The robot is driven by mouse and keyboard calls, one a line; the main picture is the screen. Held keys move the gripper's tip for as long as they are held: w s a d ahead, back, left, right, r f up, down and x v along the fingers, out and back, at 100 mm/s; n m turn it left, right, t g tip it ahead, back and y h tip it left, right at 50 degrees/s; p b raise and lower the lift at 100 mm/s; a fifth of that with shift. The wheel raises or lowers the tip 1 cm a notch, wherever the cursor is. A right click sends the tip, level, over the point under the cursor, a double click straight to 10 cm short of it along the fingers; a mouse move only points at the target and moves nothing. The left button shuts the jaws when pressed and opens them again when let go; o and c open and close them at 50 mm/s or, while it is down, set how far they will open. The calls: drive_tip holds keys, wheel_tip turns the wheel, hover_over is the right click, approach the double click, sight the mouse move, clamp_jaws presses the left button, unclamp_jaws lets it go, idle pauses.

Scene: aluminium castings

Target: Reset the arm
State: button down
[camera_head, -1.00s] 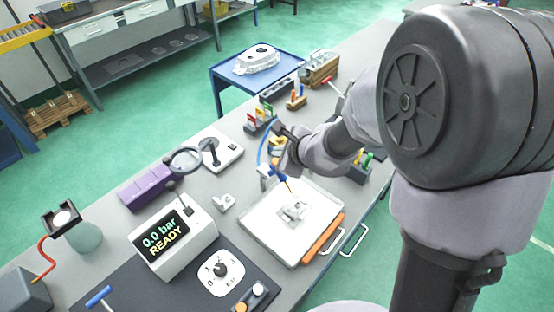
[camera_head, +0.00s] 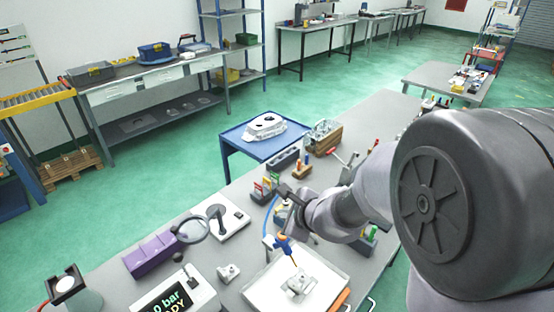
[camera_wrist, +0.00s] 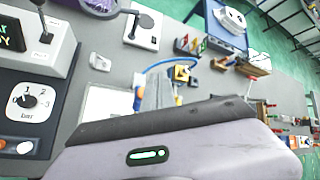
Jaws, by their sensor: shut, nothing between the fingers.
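My arm reaches in from the right in the head view, and its wrist is over the bench (camera_head: 236,262). My gripper (camera_wrist: 156,92) is shut and empty in the wrist view, its grey fingers pointing away over the bench. In the head view the fingers are not clearly seen. A blue tool with an orange tip (camera_head: 285,246) is close below my wrist in the head view, above a white tray (camera_head: 262,293) with a small pale casting (camera_head: 298,284). The blue tool also shows beside the fingers in the wrist view (camera_wrist: 138,99).
A magnifier (camera_head: 193,229), purple bin (camera_head: 150,256) and pressure display (camera_head: 172,298) stand on the left of the bench. A blue hose (camera_wrist: 160,64) arches near my fingers. A blue cart (camera_head: 236,139) bears a large casting (camera_head: 265,126).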

drive_tip(key=s+a+r+n+g+y+b, duration=0.1)
drive_tip(key=s+a+r+n+b, duration=0.15)
drive_tip(key=s+n+b, duration=0.35)
drive_tip(key=s+a+r+n+y+b, duration=0.1)
drive_tip(key=s+r+n+y+b, duration=0.15)
drive_tip(key=s+n, duration=0.35)
drive_tip(key=s+d+f+n+h+b, duration=0.2)
drive_tip(key=s+d, duration=0.3)
drive_tip(key=s, duration=0.2)
drive_tip(key=s+d+f+n+g+h+b, duration=0.1)
drive_tip(key=s+d+f+n+h+b, duration=0.1)
drive_tip(key=s+d, duration=0.3)
drive_tip(key=shift+s+f+n+h, duration=0.6)
drive_tip(key=shift+s+h, duration=0.25)
drive_tip(key=shift+s, duration=0.3)
